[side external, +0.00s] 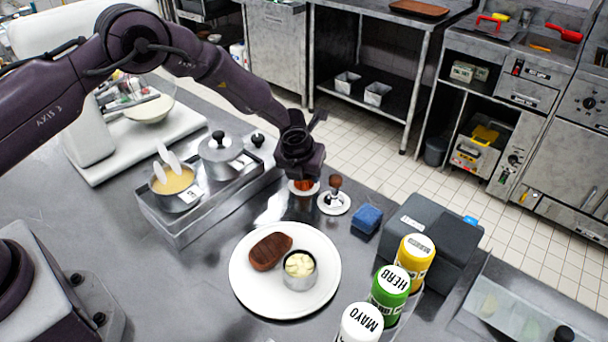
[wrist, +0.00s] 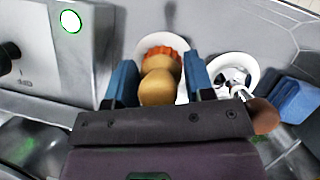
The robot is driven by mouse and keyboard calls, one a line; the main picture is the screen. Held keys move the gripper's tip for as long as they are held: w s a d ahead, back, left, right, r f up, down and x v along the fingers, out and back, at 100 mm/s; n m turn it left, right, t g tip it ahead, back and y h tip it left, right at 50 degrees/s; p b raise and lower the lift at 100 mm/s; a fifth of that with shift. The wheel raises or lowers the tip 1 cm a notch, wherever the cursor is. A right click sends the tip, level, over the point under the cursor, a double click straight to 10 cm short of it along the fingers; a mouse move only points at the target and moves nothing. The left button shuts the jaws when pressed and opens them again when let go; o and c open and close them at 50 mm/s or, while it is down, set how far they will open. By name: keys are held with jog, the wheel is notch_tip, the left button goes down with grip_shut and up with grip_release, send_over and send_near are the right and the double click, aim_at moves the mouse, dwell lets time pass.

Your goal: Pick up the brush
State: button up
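What I take for the brush, a rounded wooden handle (wrist: 158,86) with an orange scalloped end, stands on a white saucer in the wrist view. In the side external view only its orange part (side external: 303,186) shows beneath my gripper (side external: 302,174), which hides the handle. In the wrist view my gripper (wrist: 160,78) has its two blue fingers apart, one on each side of the wooden handle. Gaps show between the handle and both fingers, so it is open and not holding anything.
A metal tool with a brown knob (side external: 336,183) stands on a saucer just right, close to my right finger in the wrist view. A blue sponge (side external: 367,218) lies beyond it. A metal rack with pots (side external: 183,236) stands left. A plate (side external: 255,303) is in front.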

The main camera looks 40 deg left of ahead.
jog(key=c, duration=0.5)
jog(key=shift+o, duration=0.2)
jog(key=shift+r, duration=0.1)
jog(key=shift+r, duration=0.25)
notch_tip(320, 180, up, 2)
jog(key=shift+r, duration=0.15)
jog(key=s+a+r, duration=0.1)
jog(key=s+r, duration=0.9)
jog(key=s, duration=0.4)
jog(key=shift+a, duration=0.25)
